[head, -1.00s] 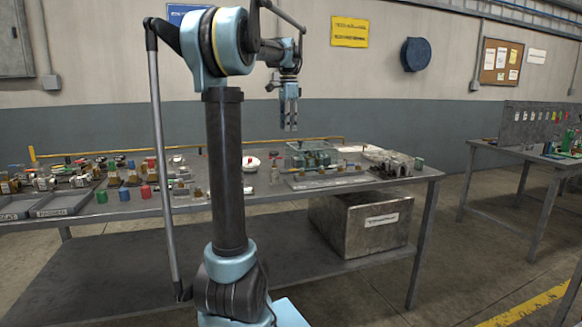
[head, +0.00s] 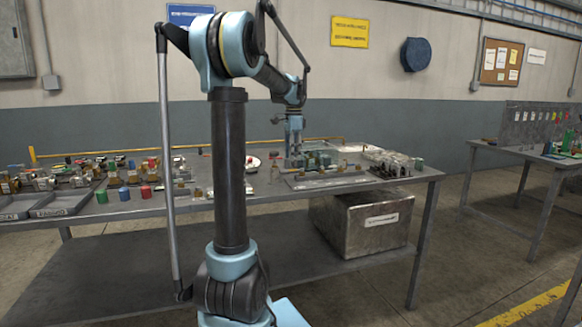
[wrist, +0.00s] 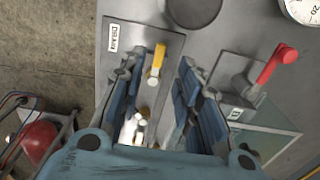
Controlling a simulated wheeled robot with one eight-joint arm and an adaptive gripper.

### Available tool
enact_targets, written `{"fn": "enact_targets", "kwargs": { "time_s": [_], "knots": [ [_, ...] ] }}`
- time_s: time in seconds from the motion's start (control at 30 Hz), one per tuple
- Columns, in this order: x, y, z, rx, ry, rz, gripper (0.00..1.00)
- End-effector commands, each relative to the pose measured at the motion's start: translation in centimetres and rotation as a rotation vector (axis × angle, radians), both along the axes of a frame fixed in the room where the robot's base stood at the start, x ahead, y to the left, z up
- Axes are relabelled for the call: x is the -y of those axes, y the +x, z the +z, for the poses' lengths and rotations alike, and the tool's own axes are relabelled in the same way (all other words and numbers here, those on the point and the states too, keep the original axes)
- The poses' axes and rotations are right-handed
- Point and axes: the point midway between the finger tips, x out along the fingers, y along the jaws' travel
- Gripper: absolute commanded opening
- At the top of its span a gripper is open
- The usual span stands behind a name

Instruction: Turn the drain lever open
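In the wrist view a yellow lever (wrist: 156,64) sits on a grey plate (wrist: 108,70), beside a small white label (wrist: 112,37) that seems to read DRAIN. My gripper (wrist: 159,68) is open, with its blue fingers on either side of the lever and visible gaps to it. I cannot tell how far above the lever the fingertips are. In the head view my gripper (head: 294,150) points down over the right part of the workbench. The lever cannot be made out there.
A red lever (wrist: 277,65) stands right of my fingers, near a gauge (wrist: 303,10). The workbench (head: 385,186) carries many small parts; trays (head: 62,204) lie at its left. A metal box (head: 366,222) stands beneath. A second bench (head: 515,152) is at right.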

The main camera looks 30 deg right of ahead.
Motion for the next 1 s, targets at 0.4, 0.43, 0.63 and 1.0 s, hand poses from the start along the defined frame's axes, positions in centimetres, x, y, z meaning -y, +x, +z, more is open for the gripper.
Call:
{"fn": "enact_targets", "kwargs": {
  "time_s": [0.4,0.43,0.63,1.0],
  "knots": [
    [0.0,0.0,-4.7,0.0,0.0,0.0,0.31],
    [0.0,0.0,-4.8,0.0,0.0,0.0,0.31],
    [0.0,0.0,-4.9,0.0,0.0,0.0,0.31],
    [0.0,0.0,-4.9,0.001,0.0,0.0,0.0]
  ]
}}
